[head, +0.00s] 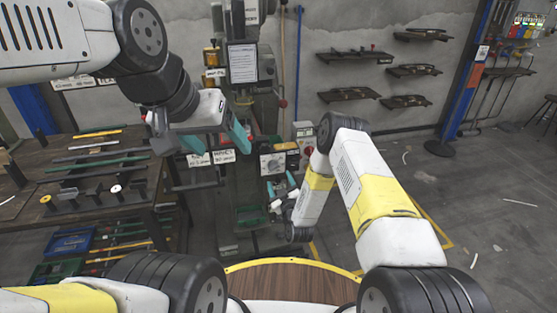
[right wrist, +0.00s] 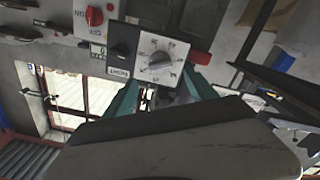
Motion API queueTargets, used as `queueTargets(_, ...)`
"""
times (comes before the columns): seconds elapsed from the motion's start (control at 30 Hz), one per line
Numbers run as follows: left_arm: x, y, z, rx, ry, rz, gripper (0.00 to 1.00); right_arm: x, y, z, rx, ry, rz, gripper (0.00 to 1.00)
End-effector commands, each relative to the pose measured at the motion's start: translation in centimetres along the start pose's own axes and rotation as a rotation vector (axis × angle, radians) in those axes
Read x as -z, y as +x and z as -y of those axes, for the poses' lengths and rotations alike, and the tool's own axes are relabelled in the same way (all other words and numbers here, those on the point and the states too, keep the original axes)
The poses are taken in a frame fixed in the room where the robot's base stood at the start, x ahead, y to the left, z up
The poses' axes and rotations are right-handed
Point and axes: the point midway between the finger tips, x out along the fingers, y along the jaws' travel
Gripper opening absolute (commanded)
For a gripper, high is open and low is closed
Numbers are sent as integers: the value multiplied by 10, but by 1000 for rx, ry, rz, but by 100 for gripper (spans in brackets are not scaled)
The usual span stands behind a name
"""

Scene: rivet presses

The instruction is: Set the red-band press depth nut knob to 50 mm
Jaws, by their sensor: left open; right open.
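A press (head: 243,60) with a white sheet on its front stands at the back centre in the head view. I cannot make out a red band or a depth nut for certain. A white dial panel (head: 272,163) is low on the press; in the right wrist view this panel (right wrist: 175,42) has a round dark knob (right wrist: 160,61) with marks around it, too blurred to read. My right gripper (head: 280,190) is open just below the panel; its teal fingers (right wrist: 160,95) point toward the panel's lower edge. My left gripper (head: 215,142) is open and empty, in front of the press.
A workbench (head: 85,190) with tools and blue and green bins is at left. Wall shelves (head: 350,93) hang at right. The floor (head: 480,200) at right is mostly clear.

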Motion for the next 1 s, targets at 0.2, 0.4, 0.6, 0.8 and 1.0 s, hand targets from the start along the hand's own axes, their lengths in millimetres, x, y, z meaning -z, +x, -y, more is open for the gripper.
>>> queueTargets(0.2, 0, 0, 0, 0, 0, 0, 75, 0, 23, 0, -5, -1, -7, 65)
queueTargets(0.4, 0, 0, 0, 0, 0, 0, 75, 0, 56, 0, -5, 0, -6, 65)
queueTargets(0.6, 0, 0, 0, 0, 0, 0, 75, 0, 73, 1, -2, 0, -3, 65)
queueTargets(0.8, 0, 0, 0, 0, 0, 0, 75, 0, 76, 1, -2, 0, -2, 65)
queueTargets(1.0, 0, 0, 0, 0, 0, 0, 75, 0, 76, 0, -2, 0, -2, 46)
